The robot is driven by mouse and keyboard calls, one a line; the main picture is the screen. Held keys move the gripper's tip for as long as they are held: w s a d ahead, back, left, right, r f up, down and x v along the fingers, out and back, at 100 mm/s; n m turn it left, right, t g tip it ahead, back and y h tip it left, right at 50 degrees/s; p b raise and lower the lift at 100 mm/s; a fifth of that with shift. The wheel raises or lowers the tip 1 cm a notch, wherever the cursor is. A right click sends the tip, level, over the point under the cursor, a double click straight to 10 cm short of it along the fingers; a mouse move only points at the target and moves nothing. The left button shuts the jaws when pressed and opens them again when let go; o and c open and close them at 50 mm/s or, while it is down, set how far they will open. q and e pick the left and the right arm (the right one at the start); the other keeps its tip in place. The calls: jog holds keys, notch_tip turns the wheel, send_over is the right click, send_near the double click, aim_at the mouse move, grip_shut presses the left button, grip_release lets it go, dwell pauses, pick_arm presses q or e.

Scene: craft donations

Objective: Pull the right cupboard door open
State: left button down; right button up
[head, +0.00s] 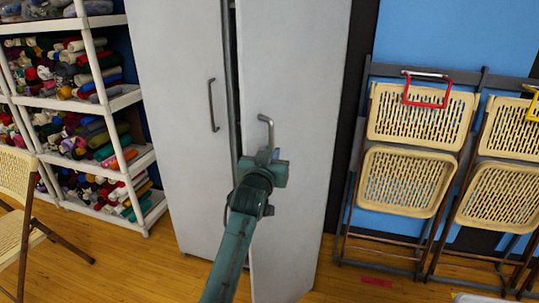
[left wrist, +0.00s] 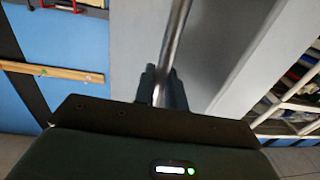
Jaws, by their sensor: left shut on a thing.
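The grey cupboard has two tall doors. The right cupboard door (head: 297,90) stands ajar, its left edge nearer to me than the left door (head: 172,90), with a narrow dark gap between them. Its bar handle (head: 267,122) is vertical with a bent top. My left gripper (head: 268,158) is shut on the lower part of this handle, hiding its lower end. In the left wrist view the handle (left wrist: 177,38) runs down between the fingers (left wrist: 162,85). My right gripper is not in view.
The left door has its own handle (head: 212,105). Shelves of yarn (head: 88,90) stand at left, with a folding chair (head: 22,190) in front. Folded chairs (head: 405,180) hang or lean against the blue wall at right. The wooden floor (head: 130,262) before the cupboard looks clear.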

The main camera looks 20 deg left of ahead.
pick_arm(q)
jog(key=c, duration=1.6)
grip_release()
jog(key=shift+w+d, duration=0.1)
jog(key=shift+o, duration=0.2)
